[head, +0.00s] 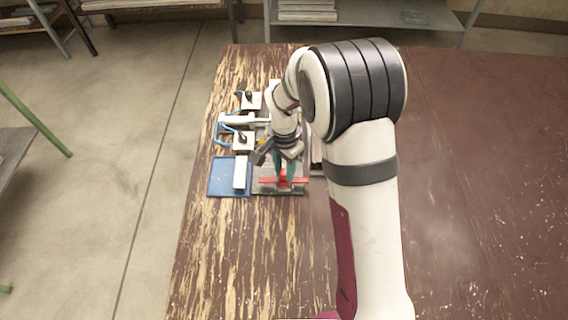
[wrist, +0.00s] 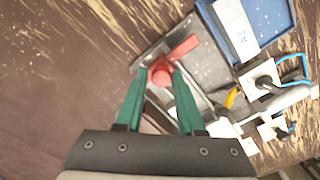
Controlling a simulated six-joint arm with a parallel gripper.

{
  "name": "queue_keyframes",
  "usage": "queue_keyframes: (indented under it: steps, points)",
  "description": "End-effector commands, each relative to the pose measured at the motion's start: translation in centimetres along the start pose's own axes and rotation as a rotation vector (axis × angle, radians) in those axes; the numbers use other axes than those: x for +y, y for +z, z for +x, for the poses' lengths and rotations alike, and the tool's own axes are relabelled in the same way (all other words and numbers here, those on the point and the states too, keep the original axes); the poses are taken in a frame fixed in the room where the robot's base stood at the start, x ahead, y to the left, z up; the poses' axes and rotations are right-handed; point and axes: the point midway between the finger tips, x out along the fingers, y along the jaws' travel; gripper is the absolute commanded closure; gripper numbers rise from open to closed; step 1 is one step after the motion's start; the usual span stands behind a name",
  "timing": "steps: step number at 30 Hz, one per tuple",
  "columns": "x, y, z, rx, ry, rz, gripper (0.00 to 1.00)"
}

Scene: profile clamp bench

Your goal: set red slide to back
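The red slide (wrist: 180,48) is a red bar with a round knob, lying across a grey metal plate (wrist: 142,52) in the wrist view. In the head view the red slide (head: 268,180) is near the plate's near end. My gripper (wrist: 160,73) has its two green fingers on either side of the knob. Whether they press on the knob or leave a small gap cannot be told. In the head view my gripper (head: 284,172) points down over the slide. The fingers and wrist hide part of the slide and the fixture behind it.
A blue tray (head: 228,190) with a white labelled block (head: 240,174) lies just left of the fixture. White blocks with black knobs (head: 243,140), a blue cable (head: 219,133) and a white bar stand behind it. The table's right side is clear.

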Motion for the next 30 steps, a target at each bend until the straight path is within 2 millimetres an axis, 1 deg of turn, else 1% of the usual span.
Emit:
queue_keyframes:
  steps: [1, 4, 5, 13, 16, 17, 20, 24, 27, 30]
  points:
    - [0.2, 0.2, 0.1, -0.006, 0.008, 0.002, 0.58]
    - [0.2, 0.1, 0.1, -0.004, 0.006, 0.001, 0.4]
    - [0.2, 0.1, 0.1, -0.004, 0.006, 0.001, 0.38]
    - [0.1, 0.0, 0.0, -0.002, 0.003, 0.0, 0.38]
    - [0.0, 0.0, -0.9, 0.0, 0.001, -0.001, 0.38]
    - [0.0, 0.0, -1.4, 0.001, 0.0, 0.0, 0.38]
    - [-0.1, -0.1, -4.0, 0.002, -0.003, -0.001, 0.38]
    - [-0.1, -0.1, -8.7, 0.002, -0.003, 0.0, 0.38]
    - [0.0, 0.0, -11.7, 0.001, -0.002, 0.0, 0.38]
    - [0.0, 0.0, -13.8, 0.0, 0.0, 0.0, 0.38]
